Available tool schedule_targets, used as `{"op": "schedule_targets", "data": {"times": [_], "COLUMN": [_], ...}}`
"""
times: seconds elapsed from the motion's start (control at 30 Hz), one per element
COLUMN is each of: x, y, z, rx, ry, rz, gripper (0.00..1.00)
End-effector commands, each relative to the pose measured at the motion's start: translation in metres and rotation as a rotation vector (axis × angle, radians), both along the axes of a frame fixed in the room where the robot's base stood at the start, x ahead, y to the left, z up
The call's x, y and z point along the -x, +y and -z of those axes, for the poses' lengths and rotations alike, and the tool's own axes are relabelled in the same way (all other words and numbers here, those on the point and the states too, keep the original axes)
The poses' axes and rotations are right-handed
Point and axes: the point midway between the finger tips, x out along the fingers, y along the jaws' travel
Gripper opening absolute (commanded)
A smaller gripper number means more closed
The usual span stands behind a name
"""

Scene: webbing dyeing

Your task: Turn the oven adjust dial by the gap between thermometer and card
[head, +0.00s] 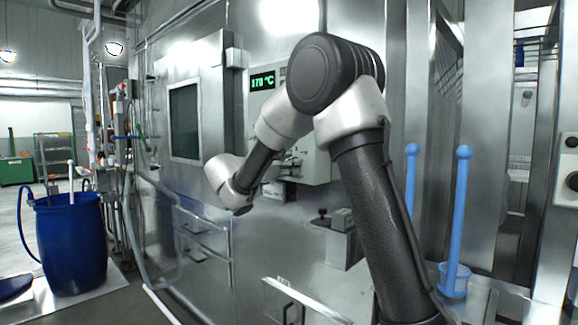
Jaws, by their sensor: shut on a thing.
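A green-lit display (262,81) on the steel oven wall seems to read 170 °C; its last digit is hard to make out. Below it, a pale control panel (318,165) is mostly covered by my arm. My forearm slopes down to the left across the panel, and my wrist is bent in front of the wall, at the panel's lower left. I cannot make out the adjust dial or the card.
The oven door with a dark window (184,121) is left of the panel. A blue barrel (70,243) stands at far left. A small box (342,219) sits on a low ledge below the panel. Blue rods (461,205) stand at right, one in a blue cup (454,283).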

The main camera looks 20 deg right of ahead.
Motion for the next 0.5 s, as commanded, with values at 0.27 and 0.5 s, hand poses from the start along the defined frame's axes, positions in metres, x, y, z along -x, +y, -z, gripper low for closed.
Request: {"op": "schedule_targets", "data": {"times": [0.27,0.5], "x": [0.0001,0.0000], "y": [0.0002,0.0001], "z": [0.0015,0.0007], "rx": [-0.001,-0.001], "ry": [0.003,0.001], "rz": [-0.001,0.000], "gripper": [0.38,0.53]}}
